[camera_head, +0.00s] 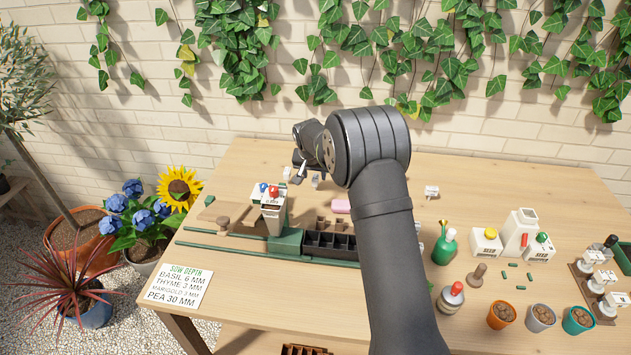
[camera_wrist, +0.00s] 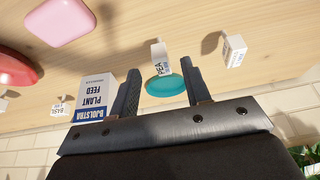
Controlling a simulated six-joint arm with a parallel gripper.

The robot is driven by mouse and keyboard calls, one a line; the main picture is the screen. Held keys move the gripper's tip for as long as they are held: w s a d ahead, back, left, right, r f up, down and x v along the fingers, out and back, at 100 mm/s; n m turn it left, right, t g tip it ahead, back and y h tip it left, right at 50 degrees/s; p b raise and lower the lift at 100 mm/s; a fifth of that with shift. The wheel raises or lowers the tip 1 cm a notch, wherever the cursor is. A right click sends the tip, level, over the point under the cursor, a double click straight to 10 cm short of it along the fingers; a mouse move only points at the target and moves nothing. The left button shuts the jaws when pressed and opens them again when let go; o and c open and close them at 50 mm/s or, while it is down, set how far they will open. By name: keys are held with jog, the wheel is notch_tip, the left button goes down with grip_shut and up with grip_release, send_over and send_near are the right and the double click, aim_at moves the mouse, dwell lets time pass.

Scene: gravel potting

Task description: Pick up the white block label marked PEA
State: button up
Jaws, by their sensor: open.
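The white block label marked PEA (camera_wrist: 158,58) shows in the wrist view, between and beyond my fingers, with its lettering facing the camera. A teal round piece (camera_wrist: 165,87) shows right by its lower end; I cannot tell whether they touch. My gripper (camera_wrist: 162,73) is open, one finger on each side of the label, with nothing held. In the head view my gripper (camera_head: 301,172) is low over the back of the table, partly hidden by my arm. Small white blocks show near it there, but their lettering is too small to read.
In the wrist view a plant feed box (camera_wrist: 92,100) is close by the left finger. A BASIL label (camera_wrist: 60,109), another white label (camera_wrist: 234,50) and a pink block (camera_wrist: 58,20) lie around. The head view shows a black cell tray (camera_head: 330,243) and a sow depth card (camera_head: 178,287).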

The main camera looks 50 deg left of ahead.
aim_at(315, 179)
jog(key=x, duration=0.4)
jog(key=shift+w+a+f, duration=0.1)
jog(key=shift+a+f, duration=0.05)
jog(key=shift+f, duration=0.15)
grip_shut()
jog(key=shift+r, duration=0.15)
